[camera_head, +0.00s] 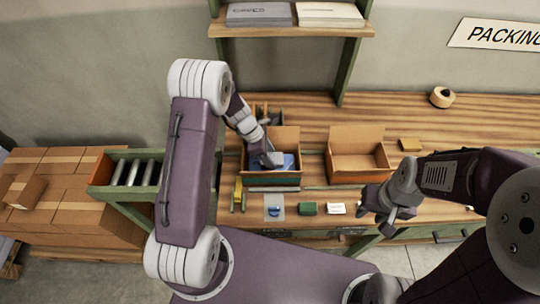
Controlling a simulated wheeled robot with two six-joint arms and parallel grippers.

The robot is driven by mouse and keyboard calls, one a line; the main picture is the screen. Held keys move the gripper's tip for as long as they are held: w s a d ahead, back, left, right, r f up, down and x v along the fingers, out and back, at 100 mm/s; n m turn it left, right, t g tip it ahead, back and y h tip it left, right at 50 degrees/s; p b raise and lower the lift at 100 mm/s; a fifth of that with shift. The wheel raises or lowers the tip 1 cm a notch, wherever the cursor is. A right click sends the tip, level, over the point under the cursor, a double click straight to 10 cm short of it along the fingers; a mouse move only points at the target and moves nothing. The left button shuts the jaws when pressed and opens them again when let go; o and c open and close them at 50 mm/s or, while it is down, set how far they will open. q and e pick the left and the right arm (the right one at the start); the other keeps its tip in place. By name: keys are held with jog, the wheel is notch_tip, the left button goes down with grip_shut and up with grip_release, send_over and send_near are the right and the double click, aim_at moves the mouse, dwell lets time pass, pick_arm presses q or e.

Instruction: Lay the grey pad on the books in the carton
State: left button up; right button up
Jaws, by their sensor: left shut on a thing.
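The left carton (292,180) stands open on the bench, with a blue book (286,164) showing inside it. My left gripper (270,159) reaches down into this carton from above. It is shut on a grey thing that looks like the grey pad, just over the blue book. The gripper and wrist hide most of the pad, and I cannot tell whether it touches the books. My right gripper (376,219) is open and empty near the bench's front edge, to the right of the white card.
A second open carton (358,164) stands empty to the right. A tape roll (441,97) sits at the back right. A roller conveyor (133,173) is left.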

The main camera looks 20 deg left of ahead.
pick_arm(q)
jog(key=shift+f+b, duration=0.45)
jog(key=shift+f, duration=0.2)
jog(key=o, duration=1.4)
jog(key=shift+r, duration=0.1)
notch_tip(320, 180, up, 17)
jog(key=p, duration=1.6)
